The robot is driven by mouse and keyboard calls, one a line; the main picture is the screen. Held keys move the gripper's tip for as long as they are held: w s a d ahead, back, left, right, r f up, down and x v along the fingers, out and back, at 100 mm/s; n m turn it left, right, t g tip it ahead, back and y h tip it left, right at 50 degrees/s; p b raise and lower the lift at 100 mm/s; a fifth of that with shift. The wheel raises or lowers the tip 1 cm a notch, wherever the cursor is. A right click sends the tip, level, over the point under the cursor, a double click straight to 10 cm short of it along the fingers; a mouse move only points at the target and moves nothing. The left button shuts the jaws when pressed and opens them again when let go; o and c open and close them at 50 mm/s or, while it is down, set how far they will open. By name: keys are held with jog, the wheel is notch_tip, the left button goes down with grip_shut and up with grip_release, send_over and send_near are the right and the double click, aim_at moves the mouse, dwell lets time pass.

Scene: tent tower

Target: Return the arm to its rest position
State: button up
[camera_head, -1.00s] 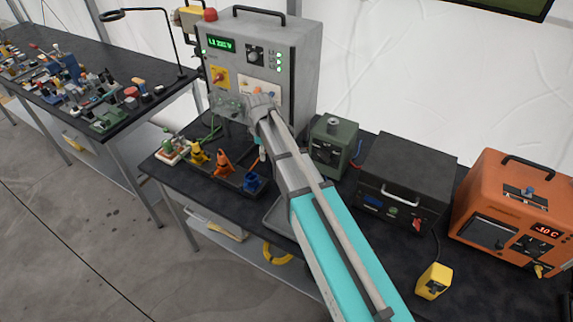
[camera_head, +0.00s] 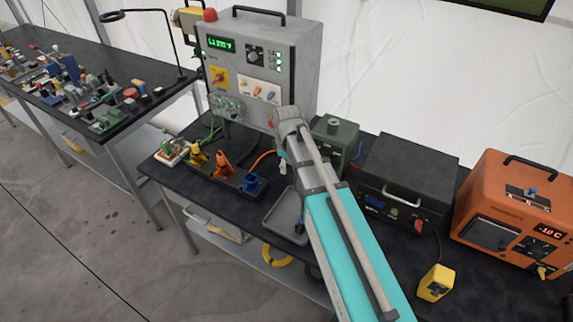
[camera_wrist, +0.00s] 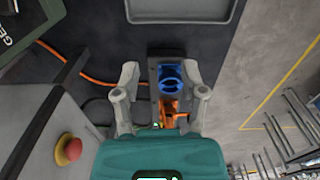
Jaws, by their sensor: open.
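My teal and grey arm reaches over the bench (camera_head: 355,240) from the lower right in the head view. My gripper is hidden behind the arm's end there. In the wrist view my gripper (camera_wrist: 160,98) is open, its two grey fingers apart with nothing between them that it holds. Below and beyond the fingers is a dark holder with a blue connector (camera_wrist: 172,76) and an orange connector (camera_wrist: 168,108). These also show in the head view as the blue connector (camera_head: 253,184) and orange connector (camera_head: 221,164).
A grey test cabinet (camera_head: 292,60) with a red button stands behind the arm. A green box (camera_head: 330,145), a black case (camera_head: 405,175) and an orange unit (camera_head: 515,205) stand to the right. A grey tray (camera_head: 284,216) lies at the front edge. Another cluttered bench is at left.

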dwell(0.4)
jog(key=s+d+f+m+b, duration=0.1)
jog(key=s+d+m+b, duration=0.1)
jog(key=s+d+m, duration=0.9)
jog(key=shift+s+d+f+m, duration=0.4)
jog(key=shift+s+d, duration=0.2)
jog(key=shift+s, duration=0.35)
